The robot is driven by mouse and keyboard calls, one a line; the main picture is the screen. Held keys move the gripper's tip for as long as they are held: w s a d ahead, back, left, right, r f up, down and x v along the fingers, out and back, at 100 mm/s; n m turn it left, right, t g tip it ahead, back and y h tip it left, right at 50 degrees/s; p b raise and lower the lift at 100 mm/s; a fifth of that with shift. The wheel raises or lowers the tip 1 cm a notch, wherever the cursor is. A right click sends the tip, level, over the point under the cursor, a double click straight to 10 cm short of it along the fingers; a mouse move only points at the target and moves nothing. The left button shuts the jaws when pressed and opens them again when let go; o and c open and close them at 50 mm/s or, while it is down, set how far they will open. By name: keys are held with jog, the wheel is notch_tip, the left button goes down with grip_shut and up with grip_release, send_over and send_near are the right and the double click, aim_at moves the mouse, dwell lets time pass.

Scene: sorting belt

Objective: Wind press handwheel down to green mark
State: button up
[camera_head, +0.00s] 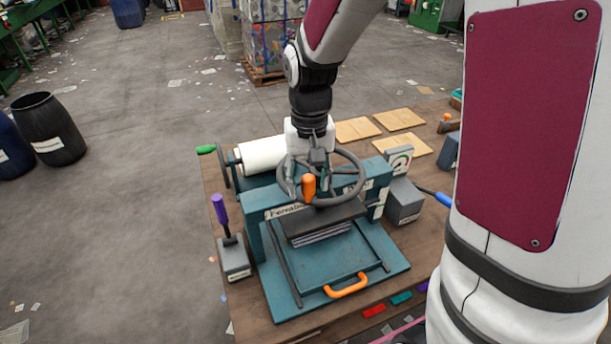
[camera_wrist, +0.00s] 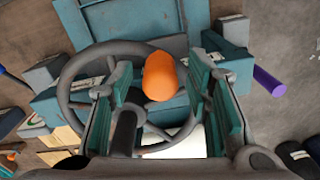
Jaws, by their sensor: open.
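The handwheel (camera_head: 363,186) is a dark grey ring lying flat on top of the teal press (camera_head: 386,262). Its orange knob (camera_head: 309,187) stands up on the near side of the rim. My gripper (camera_head: 308,177) points down over the wheel with its fingers apart. In the wrist view the knob (camera_wrist: 160,77) shows between the two open fingers; I cannot tell whether they touch it. A dial (camera_head: 399,160) with a green patch on a white face stands right of the wheel. The dark pressing plate (camera_head: 318,218) is above a thin stack; the gap is unclear.
An orange-handled tray (camera_head: 347,287) is at the press front. A purple-knobbed lever (camera_head: 220,208) stands left, and a blue-handled lever (camera_head: 443,199) right. A white roll (camera_head: 262,155) and wooden boards (camera_head: 399,119) lie behind. My arm hides part of the right side.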

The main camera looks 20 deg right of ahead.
jog(key=shift+f, duration=0.2)
jog(key=shift+c, duration=0.6)
grip_shut()
jog(key=shift+w, duration=0.1)
